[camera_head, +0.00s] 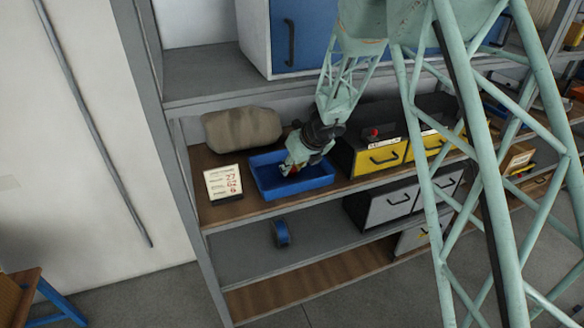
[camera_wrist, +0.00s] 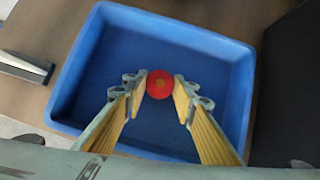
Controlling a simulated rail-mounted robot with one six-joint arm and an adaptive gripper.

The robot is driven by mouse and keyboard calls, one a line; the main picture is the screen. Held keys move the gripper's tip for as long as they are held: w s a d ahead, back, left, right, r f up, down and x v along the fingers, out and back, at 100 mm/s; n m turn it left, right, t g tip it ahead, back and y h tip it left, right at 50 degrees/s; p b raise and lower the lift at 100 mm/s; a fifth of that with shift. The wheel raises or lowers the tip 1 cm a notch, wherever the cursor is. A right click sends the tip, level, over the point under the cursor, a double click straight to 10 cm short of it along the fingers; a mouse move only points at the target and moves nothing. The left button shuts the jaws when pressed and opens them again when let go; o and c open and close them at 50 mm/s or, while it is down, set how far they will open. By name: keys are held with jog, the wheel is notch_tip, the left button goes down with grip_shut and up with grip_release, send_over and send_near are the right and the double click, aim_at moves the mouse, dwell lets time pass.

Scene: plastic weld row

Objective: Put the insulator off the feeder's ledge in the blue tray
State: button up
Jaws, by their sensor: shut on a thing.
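The blue tray (camera_head: 322,183) stands on the wooden shelf in the head view, and it fills most of the wrist view (camera_wrist: 80,75). My gripper (camera_wrist: 160,86) is over the tray, within its rim as seen from the wrist. It is shut on the insulator (camera_wrist: 159,84), a round red piece with a lighter centre, held between the two yellow-padded fingertips. I cannot tell whether the insulator touches the tray floor. The feeder's ledge is not identifiable.
A white sign card (camera_head: 223,183) stands left of the tray. A brown rolled bundle (camera_head: 242,129) lies behind it. A black case with yellow drawers (camera_head: 380,158) stands close at the tray's right. A blue roll (camera_head: 281,233) sits on the shelf below. The tray floor looks otherwise empty.

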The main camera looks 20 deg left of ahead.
dwell(0.4)
jog(key=o, duration=0.4)
jog(key=shift+f, duration=0.15)
jog(key=o, duration=0.5)
jog(key=shift+c, duration=0.2)
jog(key=shift+r, duration=0.2)
jog(key=shift+s+d+r, duration=0.15)
jog(key=shift+d+r, duration=0.05)
jog(key=shift+r, duration=0.35)
jog(key=p+v, duration=0.3)
jog(key=v, duration=0.7)
jog(key=shift+d+r, duration=0.2)
jog(key=shift+r, duration=0.1)
jog(key=shift+s, duration=0.15)
